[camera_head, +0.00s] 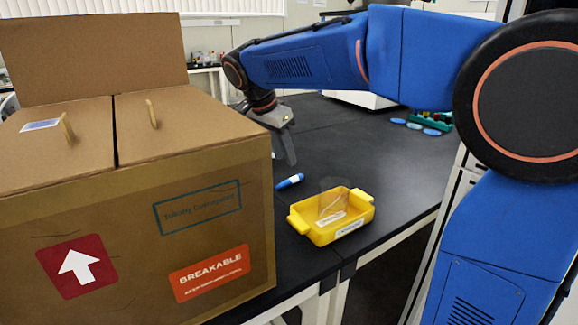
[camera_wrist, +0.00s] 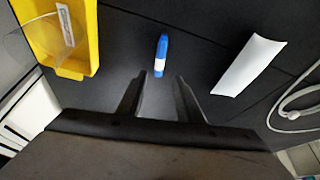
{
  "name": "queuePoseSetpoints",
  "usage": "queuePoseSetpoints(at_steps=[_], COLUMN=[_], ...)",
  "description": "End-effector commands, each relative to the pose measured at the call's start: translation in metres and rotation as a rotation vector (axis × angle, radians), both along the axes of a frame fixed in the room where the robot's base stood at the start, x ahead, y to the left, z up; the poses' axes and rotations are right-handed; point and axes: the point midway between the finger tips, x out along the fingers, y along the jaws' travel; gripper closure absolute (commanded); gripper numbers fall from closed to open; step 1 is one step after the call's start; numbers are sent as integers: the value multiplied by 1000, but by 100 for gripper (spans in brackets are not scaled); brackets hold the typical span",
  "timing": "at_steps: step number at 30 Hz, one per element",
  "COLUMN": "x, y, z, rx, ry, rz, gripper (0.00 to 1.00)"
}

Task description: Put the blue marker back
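The blue marker (camera_head: 290,181) has a white band and lies on the black bench, between the cardboard box and the yellow tray. It also shows in the wrist view (camera_wrist: 161,55), just beyond the fingertips and apart from them. My gripper (camera_head: 290,160) is above the bench, fingers pointing down. In the wrist view my gripper (camera_wrist: 160,77) has its two fingers apart with nothing between them. The yellow tray (camera_head: 314,232) has two handles and holds a clear item and a white label.
A white strip (camera_wrist: 249,66) lies right of the marker in the wrist view. Blue items and a green rack (camera_head: 432,120) sit far right. The bench middle is clear.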

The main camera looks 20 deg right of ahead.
Motion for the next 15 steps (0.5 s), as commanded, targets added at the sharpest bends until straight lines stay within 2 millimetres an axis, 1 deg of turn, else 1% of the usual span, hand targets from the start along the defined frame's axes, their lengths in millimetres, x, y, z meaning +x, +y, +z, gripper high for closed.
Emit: queuePoseSetpoints(at_steps=[1, 6, 12, 15], x=[-1, -7, -13, -15], y=[4, 16, 26, 29], z=[10, 41, 70, 79], rx=[2, 1, 1, 1], ry=[-3, -2, -1, -2], rz=[2, 2, 2, 1], gripper=[67, 67, 67, 67])
